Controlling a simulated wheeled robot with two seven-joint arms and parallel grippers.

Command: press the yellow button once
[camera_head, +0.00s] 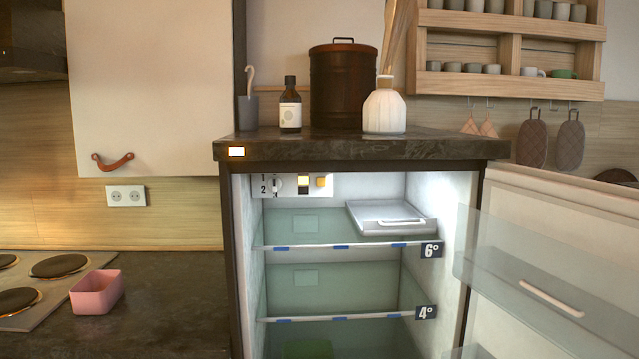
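A small yellow-orange square button (321,182) sits at the right end of the white control panel (290,186) under the roof inside the open fridge. Left of it is a small square (303,181) with a bright yellow upper part and a dark lower part. A switch or dial (276,186) is further left, beside the marks 1 and 2. Neither of my grippers is in view, and nothing touches the panel.
The fridge door (560,250) stands open at the right with clear door shelves. Glass shelves (345,246) lie below the panel. A dark worktop (360,147) with a glowing square (236,152) overhangs the fridge. A pink container (97,293) sits by the hob at left.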

